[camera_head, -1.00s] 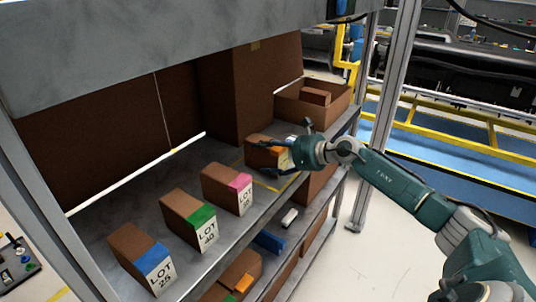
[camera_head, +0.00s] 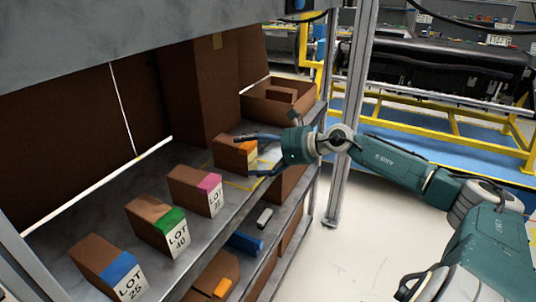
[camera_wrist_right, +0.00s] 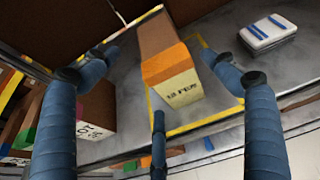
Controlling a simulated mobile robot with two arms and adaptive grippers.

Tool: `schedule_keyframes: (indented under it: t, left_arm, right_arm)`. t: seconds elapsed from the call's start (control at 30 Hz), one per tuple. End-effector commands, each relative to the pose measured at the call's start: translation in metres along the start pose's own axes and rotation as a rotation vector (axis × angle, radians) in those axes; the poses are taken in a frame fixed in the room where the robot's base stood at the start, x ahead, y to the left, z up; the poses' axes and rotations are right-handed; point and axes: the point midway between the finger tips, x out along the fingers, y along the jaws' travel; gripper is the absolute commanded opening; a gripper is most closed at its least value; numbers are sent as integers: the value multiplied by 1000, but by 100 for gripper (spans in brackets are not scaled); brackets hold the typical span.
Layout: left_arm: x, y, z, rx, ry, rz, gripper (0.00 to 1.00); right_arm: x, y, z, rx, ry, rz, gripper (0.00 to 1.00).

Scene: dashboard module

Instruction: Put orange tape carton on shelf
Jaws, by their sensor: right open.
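The orange tape carton (camera_head: 233,153) is a brown box with an orange band and a pale label. It stands upright on the shelf (camera_head: 205,240) inside a yellow outline, in line with the other cartons. In the right wrist view the carton (camera_wrist_right: 163,50) shows between the spread fingers, with grey shelf visible on both sides. My right gripper (camera_head: 262,154) is open in front of the carton's label end, its fingers apart and holding nothing. It also shows in the right wrist view (camera_wrist_right: 158,80). My left gripper is out of view.
Cartons with pink (camera_head: 197,190), green (camera_head: 158,227) and blue (camera_head: 110,268) bands stand to the left. An open brown box (camera_head: 284,100) is behind. A white item with blue stripes (camera_wrist_right: 268,31) lies beside the carton. A metal post (camera_head: 352,120) stands right of the shelf.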

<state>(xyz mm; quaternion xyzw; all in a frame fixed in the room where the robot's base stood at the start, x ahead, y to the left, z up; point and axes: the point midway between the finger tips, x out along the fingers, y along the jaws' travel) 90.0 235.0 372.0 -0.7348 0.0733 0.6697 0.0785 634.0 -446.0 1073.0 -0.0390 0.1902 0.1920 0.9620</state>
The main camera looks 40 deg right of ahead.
Motion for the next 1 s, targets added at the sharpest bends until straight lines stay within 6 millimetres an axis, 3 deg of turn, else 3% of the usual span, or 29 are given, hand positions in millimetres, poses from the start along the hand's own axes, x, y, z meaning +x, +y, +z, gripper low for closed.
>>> schedule_keyframes:
  t: [0.37, 0.6, 1.0]
  left_arm:
    - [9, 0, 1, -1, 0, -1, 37]
    - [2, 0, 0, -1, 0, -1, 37]
    - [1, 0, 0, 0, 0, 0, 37]
  right_arm:
    - [-28, 0, -4, 2, 5, 1, 84]
    - [-48, 2, 0, 5, -1, 5, 84]
    - [-58, -1, -1, 3, 0, -1, 84]
